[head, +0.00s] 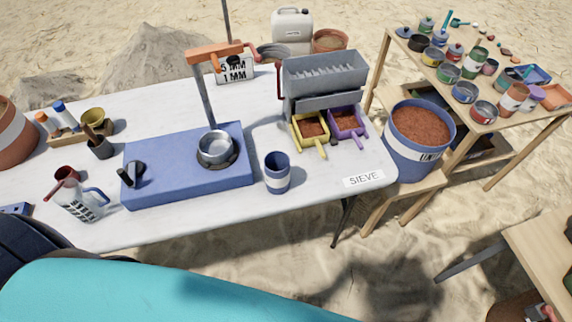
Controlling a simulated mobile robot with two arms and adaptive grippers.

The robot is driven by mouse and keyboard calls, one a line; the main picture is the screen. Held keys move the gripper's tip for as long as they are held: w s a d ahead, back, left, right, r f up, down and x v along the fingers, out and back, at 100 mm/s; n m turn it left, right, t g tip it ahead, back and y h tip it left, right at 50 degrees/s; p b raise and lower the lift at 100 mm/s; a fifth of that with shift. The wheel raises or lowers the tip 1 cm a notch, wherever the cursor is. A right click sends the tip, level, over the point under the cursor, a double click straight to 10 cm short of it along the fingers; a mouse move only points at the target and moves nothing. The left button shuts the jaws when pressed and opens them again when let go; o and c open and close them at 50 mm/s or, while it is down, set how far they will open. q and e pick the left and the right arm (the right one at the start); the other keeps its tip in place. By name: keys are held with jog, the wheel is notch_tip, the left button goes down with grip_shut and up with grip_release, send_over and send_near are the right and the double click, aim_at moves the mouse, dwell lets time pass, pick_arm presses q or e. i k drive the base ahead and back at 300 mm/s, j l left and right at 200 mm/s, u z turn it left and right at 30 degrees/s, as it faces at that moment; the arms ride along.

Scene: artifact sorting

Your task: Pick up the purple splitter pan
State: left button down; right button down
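The purple splitter pan (353,134) sits on the white table beneath the right side of the grey riffle splitter (325,72). It holds reddish-brown soil, and its short handle points toward the front of the table. A yellow pan (321,147) of similar shape, also with soil in it, sits right beside it on the left. The back of both pans is hidden under the splitter. Neither of my grippers can be made out in the head view.
A blue-and-white cup (277,173) stands left of the pans, near a blue base (190,190) with a metal bowl (216,147). A SIEVE label (364,179) lies at the table's front right. A blue bucket of soil (416,160) stands right of the table. Bare white tabletop (320,190) lies in front.

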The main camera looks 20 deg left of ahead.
aim_at(346, 123)
jog(key=i+j+z, duration=0.2)
jog(key=z, duration=0.15)
jog(key=i+j+z, duration=0.15)
jog(key=j+z, duration=0.15)
jog(key=j, duration=0.1)
